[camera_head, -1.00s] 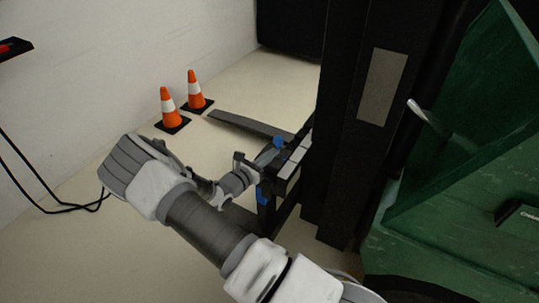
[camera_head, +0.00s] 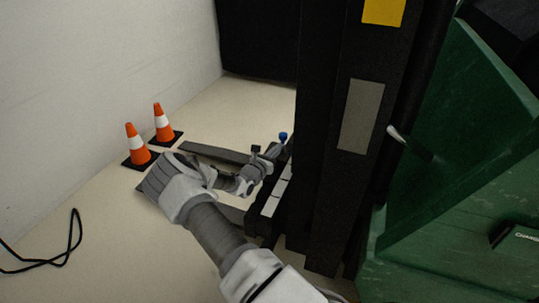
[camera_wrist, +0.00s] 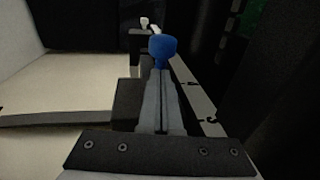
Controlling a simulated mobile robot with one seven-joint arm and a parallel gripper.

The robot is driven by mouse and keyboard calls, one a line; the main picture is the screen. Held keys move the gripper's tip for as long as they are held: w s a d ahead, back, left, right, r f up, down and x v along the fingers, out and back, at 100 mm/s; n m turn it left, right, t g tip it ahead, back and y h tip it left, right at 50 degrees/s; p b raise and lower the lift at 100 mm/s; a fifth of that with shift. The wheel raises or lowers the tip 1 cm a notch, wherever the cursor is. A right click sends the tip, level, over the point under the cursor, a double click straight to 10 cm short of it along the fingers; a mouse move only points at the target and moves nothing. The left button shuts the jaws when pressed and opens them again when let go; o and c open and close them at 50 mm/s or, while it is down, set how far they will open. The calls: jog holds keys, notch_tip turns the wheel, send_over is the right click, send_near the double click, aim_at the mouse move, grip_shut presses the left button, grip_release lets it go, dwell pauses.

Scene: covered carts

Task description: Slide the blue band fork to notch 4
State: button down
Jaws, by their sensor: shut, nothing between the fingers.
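A blue knob (camera_head: 283,137) stands upright on the fork carriage beside the dark mast. In the wrist view the blue knob (camera_wrist: 162,48) is straight beyond my fingertips. My gripper (camera_head: 268,157) is at the carriage; its fingers (camera_wrist: 160,78) are together and empty. I cannot tell whether they touch the knob or its stem. A dark flat fork (camera_head: 215,152) reaches left from the carriage; the wrist view shows a dark fork too (camera_wrist: 50,118). A pale strip (camera_head: 276,192), notched in the wrist view (camera_wrist: 195,95), runs along the carriage. My arm partly hides the nearer fork.
Two orange-and-white cones (camera_head: 137,146) (camera_head: 162,123) stand left of the fork. The black mast (camera_head: 330,130) and green cart (camera_head: 460,150) close off the right side. A black cable (camera_head: 65,250) lies at lower left. Pale floor is open to the left.

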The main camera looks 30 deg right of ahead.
jog(key=shift+w+d, duration=0.2)
jog(key=shift+d, duration=0.2)
jog(key=shift+s+a, duration=0.1)
